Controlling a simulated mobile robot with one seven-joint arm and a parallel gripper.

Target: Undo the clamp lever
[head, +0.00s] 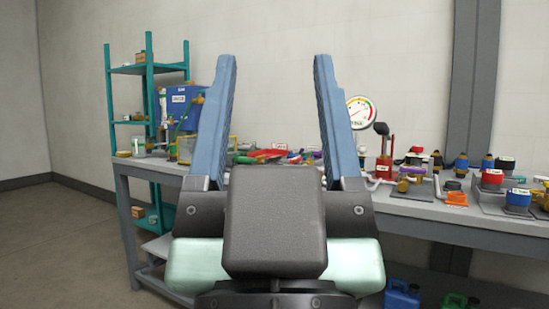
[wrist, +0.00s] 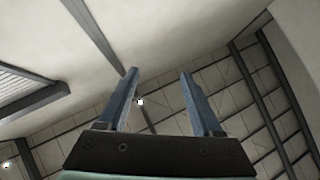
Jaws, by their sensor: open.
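My gripper (head: 275,62) is raised in front of the head camera, its two blue fingers wide apart with nothing between them. It also shows open and empty in the wrist view (wrist: 160,76), pointing up at the ceiling. I cannot tell for sure which part is the clamp lever. A red upright device with a black-topped lever (head: 381,130) stands on the bench right of my gripper. A flat red handle-like part (head: 262,153) lies beyond, seen between the fingers. My gripper is apart from both and hides part of the bench.
A grey workbench (head: 420,207) crosses the view, crowded with small fittings and valves. A round gauge (head: 361,112) stands behind it. A teal shelf rack (head: 150,85) and a blue box (head: 178,102) are at left. Blue (head: 402,294) and green containers sit below. Floor at left is clear.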

